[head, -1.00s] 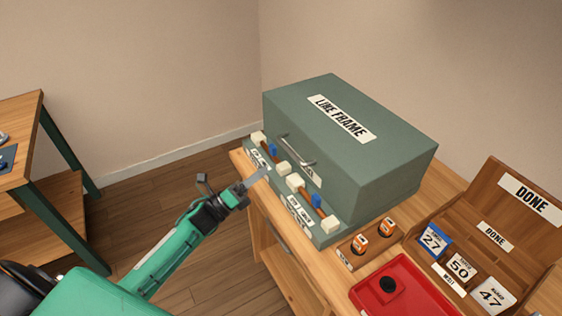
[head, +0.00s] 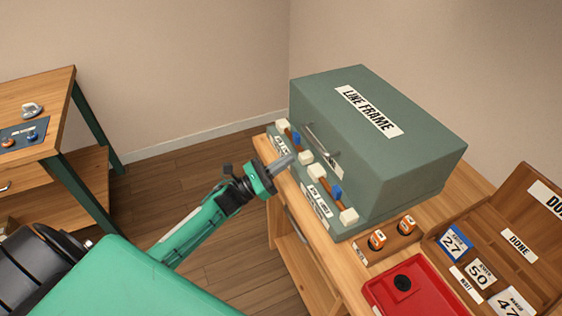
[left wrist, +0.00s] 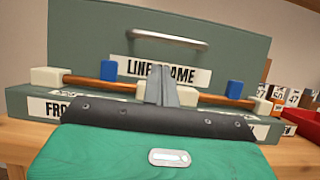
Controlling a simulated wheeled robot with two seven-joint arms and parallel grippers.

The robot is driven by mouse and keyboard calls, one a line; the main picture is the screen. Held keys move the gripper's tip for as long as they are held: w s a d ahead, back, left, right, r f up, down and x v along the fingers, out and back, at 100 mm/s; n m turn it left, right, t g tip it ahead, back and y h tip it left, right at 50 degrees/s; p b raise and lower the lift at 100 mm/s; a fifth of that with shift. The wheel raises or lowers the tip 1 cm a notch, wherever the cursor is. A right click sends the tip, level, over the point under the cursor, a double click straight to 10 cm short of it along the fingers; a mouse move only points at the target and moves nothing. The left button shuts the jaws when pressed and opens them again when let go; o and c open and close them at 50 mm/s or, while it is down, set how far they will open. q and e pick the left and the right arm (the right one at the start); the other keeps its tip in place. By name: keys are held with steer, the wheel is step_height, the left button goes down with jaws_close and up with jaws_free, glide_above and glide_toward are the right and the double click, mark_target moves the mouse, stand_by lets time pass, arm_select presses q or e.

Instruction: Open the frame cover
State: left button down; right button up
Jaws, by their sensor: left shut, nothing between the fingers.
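The frame cover (head: 385,150) is a grey-green box lid labelled LINE FRAME, closed on its base on the wooden table. Its metal bar handle (head: 323,150) is on the front face and also shows in the left wrist view (left wrist: 170,38). My left gripper (head: 286,161) is shut and empty, in front of the cover's front ledge and apart from the handle. In the left wrist view the closed fingers (left wrist: 161,85) point at the front face, below the handle. My right gripper is not in view.
White and blue blocks on brown bars (head: 318,171) line the ledge below the handle. A red tray (head: 425,290), two orange items (head: 377,240) and a wooden DONE rack (head: 485,235) with number cards stand at right. Another table (head: 50,90) is at left.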

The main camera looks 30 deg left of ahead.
mark_target(323, 136)
arm_select(q)
steer(key=p+x, duration=0.1)
steer(key=x, duration=0.4)
steer(key=shift+a, duration=0.1)
steer(key=shift+x, duration=0.8)
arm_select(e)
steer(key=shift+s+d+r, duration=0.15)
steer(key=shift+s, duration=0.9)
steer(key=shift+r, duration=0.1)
